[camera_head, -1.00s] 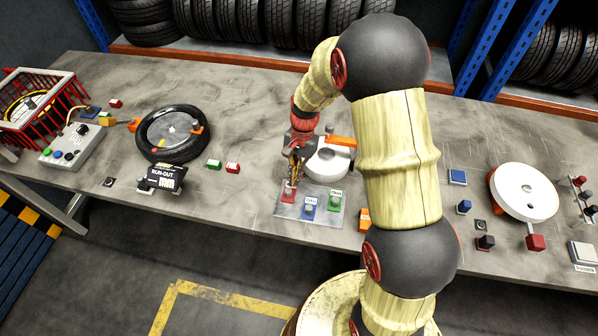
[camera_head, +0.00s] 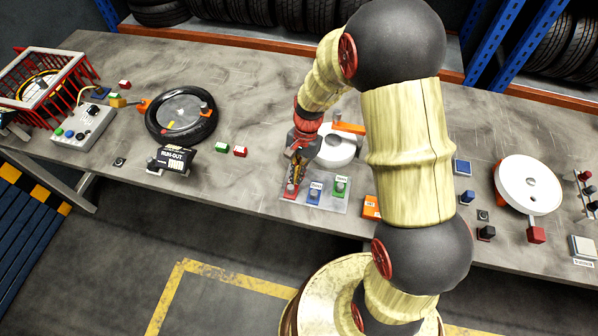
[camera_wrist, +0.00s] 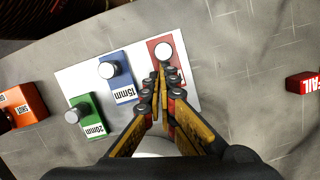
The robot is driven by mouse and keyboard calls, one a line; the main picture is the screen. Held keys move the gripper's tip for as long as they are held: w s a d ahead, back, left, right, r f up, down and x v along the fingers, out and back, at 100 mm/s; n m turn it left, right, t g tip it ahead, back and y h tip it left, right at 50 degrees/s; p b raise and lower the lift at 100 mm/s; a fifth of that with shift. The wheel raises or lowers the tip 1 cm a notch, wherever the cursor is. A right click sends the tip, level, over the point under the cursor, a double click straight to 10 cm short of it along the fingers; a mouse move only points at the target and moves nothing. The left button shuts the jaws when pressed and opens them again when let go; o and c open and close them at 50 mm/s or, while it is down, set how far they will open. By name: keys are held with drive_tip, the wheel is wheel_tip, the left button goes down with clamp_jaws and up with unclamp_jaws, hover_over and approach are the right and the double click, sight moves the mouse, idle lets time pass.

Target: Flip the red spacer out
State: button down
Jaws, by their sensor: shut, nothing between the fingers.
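The red spacer (camera_wrist: 171,53) is a small red block with a round pale knob on top. It lies on a white plate (camera_wrist: 70,72) beside the blue 15mm spacer (camera_wrist: 120,75) and the green 20mm spacer (camera_wrist: 84,112). My gripper (camera_wrist: 160,70) is shut and empty, its tips at the near end of the red spacer and covering part of it. I cannot tell whether the tips touch it. In the head view my gripper (camera_head: 295,176) is over the left end of the plate (camera_head: 325,203), with the red spacer (camera_head: 290,191) just below it.
A white round device (camera_head: 334,147) with an orange arm stands just behind the plate. An orange block (camera_head: 371,207) lies right of it. Green (camera_head: 221,147) and red (camera_head: 240,151) blocks and a wheel (camera_head: 181,116) are further left. The bench between the blocks and the plate is clear.

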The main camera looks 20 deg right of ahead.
drive_tip(key=shift+r, duration=0.1)
drive_tip(key=v, duration=1.2)
drive_tip(key=s+r+n+t+h+b, duration=0.2)
drive_tip(key=s+r+n+t+b, duration=0.2)
drive_tip(key=s+r, duration=1.1)
drive_tip(key=s+n+t, duration=0.3)
drive_tip(key=n, duration=0.2)
drive_tip(key=shift+s+a+n, duration=0.3)
drive_tip(key=shift+s+n, duration=0.05)
drive_tip(key=shift+n, duration=0.05)
drive_tip(key=shift+r, duration=0.2)
idle(0.4)
